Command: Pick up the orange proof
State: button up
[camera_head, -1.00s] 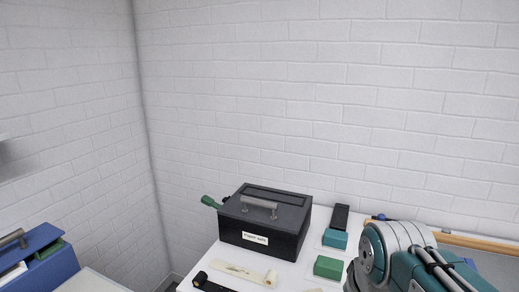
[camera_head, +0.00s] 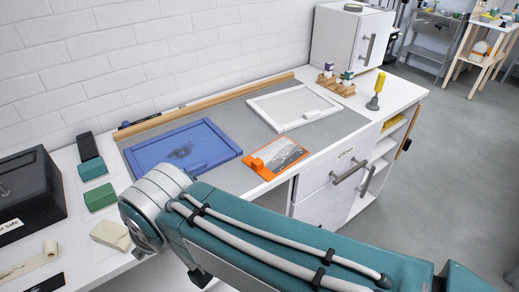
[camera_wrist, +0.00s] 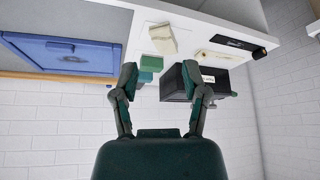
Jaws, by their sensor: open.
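The orange proof (camera_head: 288,152) lies flat near the front edge of the grey worktop in the head view. It has an orange border, a grey picture and a raised orange block at its left corner. Nothing covers it. My gripper (camera_wrist: 167,79) shows in the wrist view with its two fingers apart and nothing between them. Behind the fingers, that view shows the counter upside down with green blocks and a black box, not the orange proof. In the head view my arm crosses the lower front, and the gripper itself is hidden.
A blue frame (camera_head: 182,148) lies left of the proof and a white frame (camera_head: 294,107) lies behind it. A wooden rack of small bottles (camera_head: 336,80) and a yellow-handled tool (camera_head: 376,90) stand at right. Green blocks (camera_head: 99,197) and a black box (camera_head: 28,190) stand at left.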

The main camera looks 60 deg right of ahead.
aim_at(271, 161)
jog(key=k+z, duration=0.1)
jog(key=z, duration=0.75)
jog(key=k+l+z, duration=0.15)
jog(key=z, duration=0.7)
jog(key=i+l+u, duration=0.25)
jog(key=u, duration=0.15)
jog(key=i+l, duration=0.05)
jog(key=i, duration=0.05)
